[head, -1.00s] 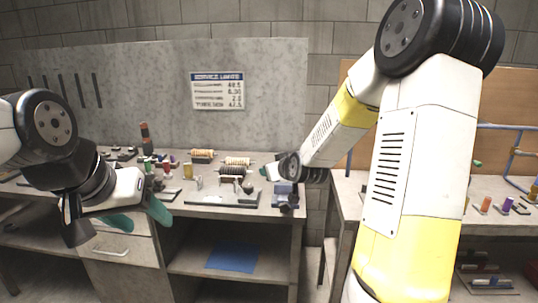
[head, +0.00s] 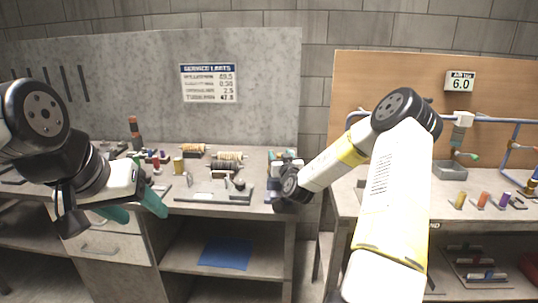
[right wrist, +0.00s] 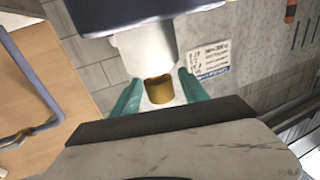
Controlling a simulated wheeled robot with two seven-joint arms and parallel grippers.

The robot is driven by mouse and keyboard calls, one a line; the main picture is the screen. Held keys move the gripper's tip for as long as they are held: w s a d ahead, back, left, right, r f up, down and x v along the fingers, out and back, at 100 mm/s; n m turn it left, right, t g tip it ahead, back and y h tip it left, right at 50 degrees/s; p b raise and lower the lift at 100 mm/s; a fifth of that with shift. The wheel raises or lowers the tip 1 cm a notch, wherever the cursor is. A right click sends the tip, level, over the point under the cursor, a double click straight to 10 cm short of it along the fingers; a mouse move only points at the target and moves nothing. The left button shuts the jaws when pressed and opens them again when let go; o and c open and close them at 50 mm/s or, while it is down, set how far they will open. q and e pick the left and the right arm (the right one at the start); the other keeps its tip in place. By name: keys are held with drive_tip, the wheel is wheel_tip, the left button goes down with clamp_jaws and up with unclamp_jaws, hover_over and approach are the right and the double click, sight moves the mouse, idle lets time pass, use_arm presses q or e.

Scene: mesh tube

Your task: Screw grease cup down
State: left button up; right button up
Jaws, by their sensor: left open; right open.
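In the right wrist view a gold-coloured cup (right wrist: 159,89), which looks like the grease cup, sits against the end of a white round body (right wrist: 146,52) with a dark blue part above it. The teal fingers of my right gripper (right wrist: 160,93) stand open on both sides of the cup, with narrow gaps. In the head view my right gripper (head: 283,157) is at the right end of the grey bench, partly hidden by its wrist; the cup cannot be made out there. My left gripper (head: 134,208) is open and empty, in front of the bench at the left.
The grey bench (head: 180,205) carries a yellow cylinder (head: 179,164), ribbed rollers (head: 228,156) and a grey plate with small parts (head: 215,194). A second bench with coloured cylinders (head: 482,199), a grey bin (head: 450,170) and blue pipes stands at the right.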

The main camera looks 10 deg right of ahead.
drive_tip(key=shift+w, duration=0.75)
clamp_jaws()
drive_tip(key=shift+m+h, duration=0.3)
drive_tip(key=shift+h, duration=0.1)
drive_tip(key=m+h, duration=0.2)
drive_tip(key=h, duration=0.1)
drive_tip(key=m+g+h, duration=0.1)
drive_tip(key=h, duration=0.1)
drive_tip(key=shift+s+d, duration=0.1)
drive_tip(key=shift+d, duration=0.15)
drive_tip(key=shift+s+d+m+g+h, duration=0.1)
drive_tip(key=shift+d+m+g+h, duration=0.15)
drive_tip(key=shift+m+g+h, duration=0.7)
drive_tip(key=shift+s+d+m+g+h, duration=0.2)
drive_tip(key=shift+m+g+h, duration=0.25)
drive_tip(key=shift+m+h, duration=0.6)
drive_tip(key=shift+s+d+m+g+h, duration=0.1)
drive_tip(key=shift+d+m+g+h, duration=0.15)
drive_tip(key=shift+m+g+h, duration=0.75)
